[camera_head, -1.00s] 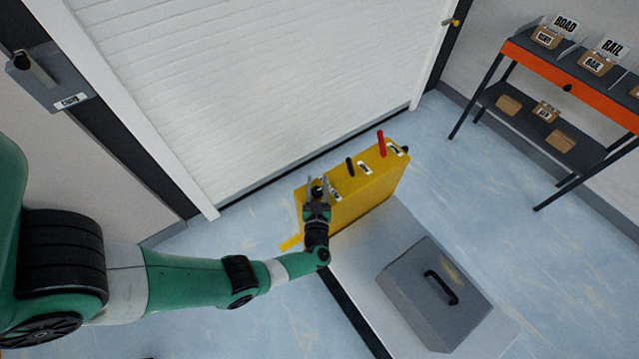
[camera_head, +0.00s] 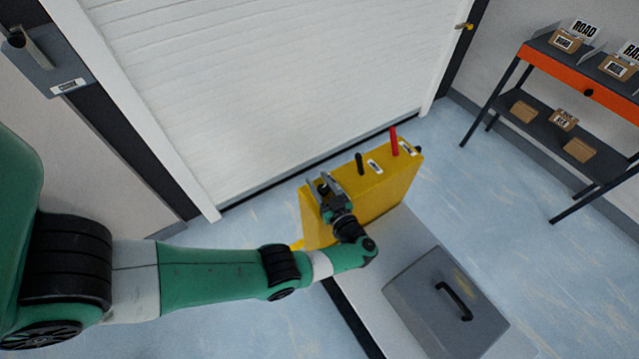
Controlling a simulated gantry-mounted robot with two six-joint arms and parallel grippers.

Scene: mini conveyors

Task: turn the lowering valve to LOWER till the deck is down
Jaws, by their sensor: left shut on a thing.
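A yellow control box (camera_head: 385,190) stands at the far end of a grey deck (camera_head: 408,232). On its top are a black lever (camera_head: 359,164), a red lever (camera_head: 394,141) and small white labels too small to read. My left gripper (camera_head: 322,186) is at the left end of the box top, shut on a small black knob there, which looks like the lowering valve. The fingers and wrist hide most of the knob and any label by it. My right gripper is not in view.
A grey case (camera_head: 435,310) with a black handle sits on the deck. A white roller door (camera_head: 260,80) stands behind the box. A shelf (camera_head: 575,70) with several small cartons stands at right. Blue floor between is clear.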

